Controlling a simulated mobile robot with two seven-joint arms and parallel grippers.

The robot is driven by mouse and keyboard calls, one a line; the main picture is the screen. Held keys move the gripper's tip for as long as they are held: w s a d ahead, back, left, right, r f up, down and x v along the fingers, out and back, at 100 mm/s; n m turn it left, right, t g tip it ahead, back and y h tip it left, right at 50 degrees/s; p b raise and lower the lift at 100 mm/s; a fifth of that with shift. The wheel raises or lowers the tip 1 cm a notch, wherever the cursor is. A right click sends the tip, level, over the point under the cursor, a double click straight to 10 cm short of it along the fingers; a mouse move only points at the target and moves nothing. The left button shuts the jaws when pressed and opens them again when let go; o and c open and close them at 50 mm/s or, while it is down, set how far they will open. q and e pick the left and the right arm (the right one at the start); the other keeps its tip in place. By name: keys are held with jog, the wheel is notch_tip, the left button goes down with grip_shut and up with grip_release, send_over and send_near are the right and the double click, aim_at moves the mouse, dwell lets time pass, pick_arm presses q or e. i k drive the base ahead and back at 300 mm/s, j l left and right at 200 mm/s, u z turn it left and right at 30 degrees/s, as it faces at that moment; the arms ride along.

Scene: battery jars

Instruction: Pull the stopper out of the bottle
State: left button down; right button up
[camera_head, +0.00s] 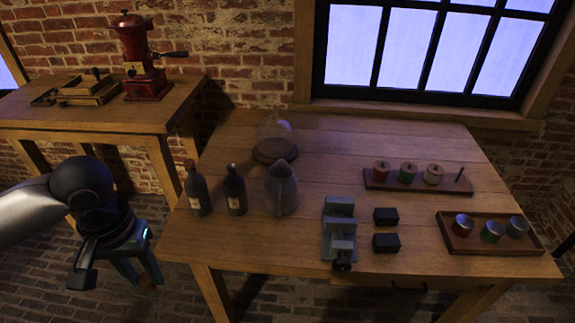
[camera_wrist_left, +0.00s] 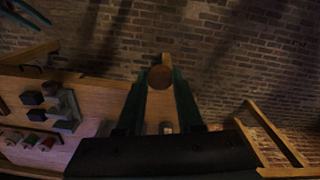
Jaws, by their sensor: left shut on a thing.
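Two dark bottles with labels stand upright on the near left of the table, a left one (camera_head: 197,190) and a right one (camera_head: 235,190). My left gripper (camera_head: 147,280) is off the table's left edge, apart from both bottles, with its fingers pointing down. It is shut on a small round brown stopper (camera_wrist_left: 160,77), seen between the fingertips in the left wrist view. In the head view the stopper is mostly hidden by the fingers. I cannot tell from the bottle mouths which one is open.
A grey jug (camera_head: 281,190) stands right of the bottles, with a glass dome (camera_head: 274,135) behind. A grey vise-like device (camera_head: 340,230), two black blocks (camera_head: 386,243), a spool rack (camera_head: 418,184) and a tray of jars (camera_head: 488,248) lie further right. A side table (camera_head: 110,115) holds a red grinder (camera_head: 142,60).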

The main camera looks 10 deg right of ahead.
aim_at(234, 184)
jog(key=z, duration=1.25)
jog(key=i+j+z, duration=0.4)
jog(key=j, duration=0.15)
jog(key=i+j, duration=0.3)
jog(key=i, duration=0.25)
